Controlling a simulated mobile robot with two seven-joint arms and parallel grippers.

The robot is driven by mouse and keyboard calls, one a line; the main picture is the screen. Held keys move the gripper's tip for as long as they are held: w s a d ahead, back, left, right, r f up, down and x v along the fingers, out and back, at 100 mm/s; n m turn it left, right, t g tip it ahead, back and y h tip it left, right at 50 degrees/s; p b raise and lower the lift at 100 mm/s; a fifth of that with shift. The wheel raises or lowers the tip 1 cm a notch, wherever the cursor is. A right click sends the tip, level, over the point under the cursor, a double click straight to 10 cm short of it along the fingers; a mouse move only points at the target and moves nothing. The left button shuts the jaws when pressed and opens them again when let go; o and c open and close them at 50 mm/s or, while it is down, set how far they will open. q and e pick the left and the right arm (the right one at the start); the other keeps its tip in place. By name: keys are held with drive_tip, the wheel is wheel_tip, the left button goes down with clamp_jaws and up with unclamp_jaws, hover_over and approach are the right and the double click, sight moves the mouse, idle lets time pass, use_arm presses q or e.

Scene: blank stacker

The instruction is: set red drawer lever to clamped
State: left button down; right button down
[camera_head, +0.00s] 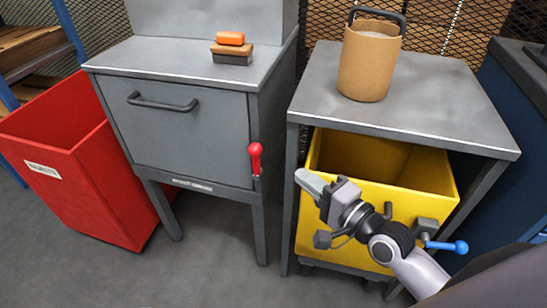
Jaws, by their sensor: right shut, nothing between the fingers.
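The red lever (255,158) is at the right front edge of the grey drawer cabinet (190,135). Its red handle stands roughly upright with the knob at the top. My right gripper (309,181) is shut and empty. It shows just right of the lever and lower in the picture, apart from it, in front of the yellow bin (430,190). The fingertips point left toward the cabinet. The drawer front with its dark bar handle (162,103) looks closed. My left gripper is out of the picture.
A red bin (90,190) stands left of the cabinet. An orange-topped brush (231,48) lies on the cabinet. A brown bucket (368,62) stands on the grey table (440,100) above the yellow bin. A blue-knobbed lever (447,246) is by my right arm. The floor in front is clear.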

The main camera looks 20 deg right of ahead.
sight(256, 162)
use_arm(q)
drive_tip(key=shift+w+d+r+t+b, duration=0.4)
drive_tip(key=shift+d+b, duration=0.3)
drive_tip(key=shift+b, duration=0.35)
use_arm(e)
drive_tip(key=x, duration=1)
use_arm(q)
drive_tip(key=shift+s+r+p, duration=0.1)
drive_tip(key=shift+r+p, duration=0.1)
drive_tip(key=shift+p, duration=0.1)
use_arm(e)
drive_tip(key=shift+r, duration=0.1)
